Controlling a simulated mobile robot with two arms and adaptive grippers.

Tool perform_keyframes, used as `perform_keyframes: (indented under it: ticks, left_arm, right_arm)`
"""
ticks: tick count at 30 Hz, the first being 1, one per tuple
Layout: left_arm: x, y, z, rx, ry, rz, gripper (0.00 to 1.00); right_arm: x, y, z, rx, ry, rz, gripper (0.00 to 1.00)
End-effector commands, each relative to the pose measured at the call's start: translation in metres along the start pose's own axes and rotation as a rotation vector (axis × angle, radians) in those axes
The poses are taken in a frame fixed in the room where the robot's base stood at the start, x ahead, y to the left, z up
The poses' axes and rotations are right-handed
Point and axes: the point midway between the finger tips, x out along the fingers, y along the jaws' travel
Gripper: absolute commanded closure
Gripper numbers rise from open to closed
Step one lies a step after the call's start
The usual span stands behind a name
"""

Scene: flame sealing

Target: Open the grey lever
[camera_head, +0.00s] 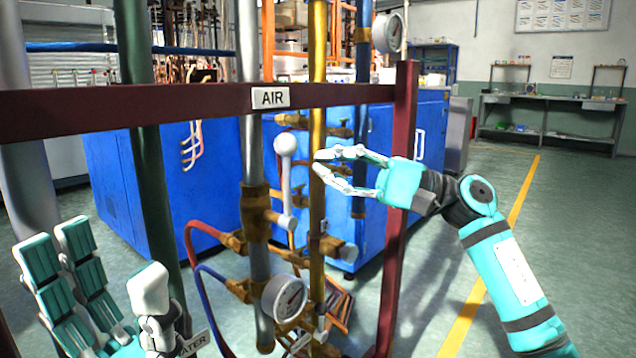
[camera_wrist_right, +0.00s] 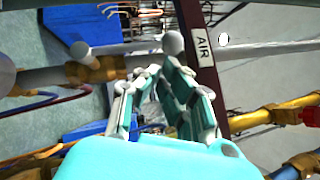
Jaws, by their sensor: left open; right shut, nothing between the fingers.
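The grey lever (camera_head: 286,178) has a round ball at its top and stands upright along the grey pipe under the AIR sign (camera_head: 270,97). Its lower end meets a brass valve (camera_head: 256,207). In the right wrist view the lever (camera_wrist_right: 128,47) lies across the upper part, with its ball near the AIR sign (camera_wrist_right: 202,47). My right gripper (camera_head: 317,161) is shut and empty, just right of the lever and apart from it in the head view. It also shows in the wrist view (camera_wrist_right: 158,72). My left gripper (camera_head: 110,258) is open and empty at lower left, away from the lever.
A dark red frame bar (camera_head: 170,100) crosses above the lever, with a red post (camera_head: 400,200) on the right. A yellow pipe (camera_head: 317,190) stands behind the lever. A pressure gauge (camera_head: 285,298) sits below. The floor at right is clear.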

Motion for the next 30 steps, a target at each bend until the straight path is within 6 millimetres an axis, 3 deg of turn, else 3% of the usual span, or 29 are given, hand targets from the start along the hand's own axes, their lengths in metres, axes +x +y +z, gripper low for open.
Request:
perform_keyframes:
  ticks: [6,12,18,30]
  left_arm:
    - [0.0,0.0,0.0,0.0,0.001,-0.001,0.35]
    - [0.0,0.0,0.0,-0.001,0.001,-0.001,0.35]
    - [0.0,0.0,0.0,-0.001,0.001,-0.001,0.35]
    - [0.0,0.0,0.0,-0.001,0.001,-0.002,0.35]
  right_arm:
    - [-0.051,0.001,-0.002,0.001,0.006,-0.001,1.0]
    - [-0.081,0.001,-0.002,0.001,0.004,-0.001,1.0]
    - [-0.091,0.001,-0.001,0.0,0.002,-0.001,1.0]
    - [-0.092,0.0,-0.001,0.001,0.003,-0.001,1.0]
